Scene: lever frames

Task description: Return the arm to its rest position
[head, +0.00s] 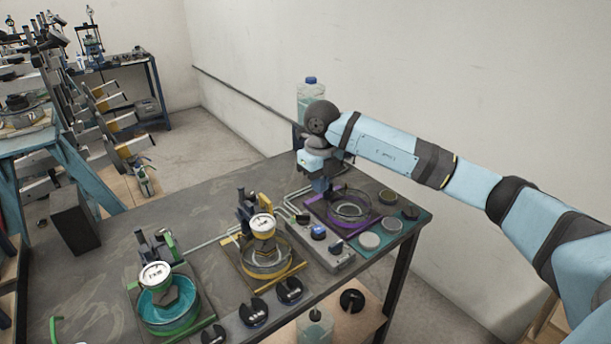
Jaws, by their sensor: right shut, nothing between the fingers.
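My right arm comes in from the right, light blue with dark joint bands. Its gripper (325,188) points down over the back of the purple-framed station (349,211), which holds a clear round dish. The fingers are shut with nothing seen between them. They are small and partly merge with the dark parts behind, so I cannot tell whether they touch the station. My left gripper is not in view.
The dark table (85,275) also bears a yellow-framed station (266,262) and a green-framed one (167,304), both with gauges. A grey control box (320,243) stands between stations. A capped bottle (310,90) stands behind my wrist, near the wall. The table's left part is mostly clear.

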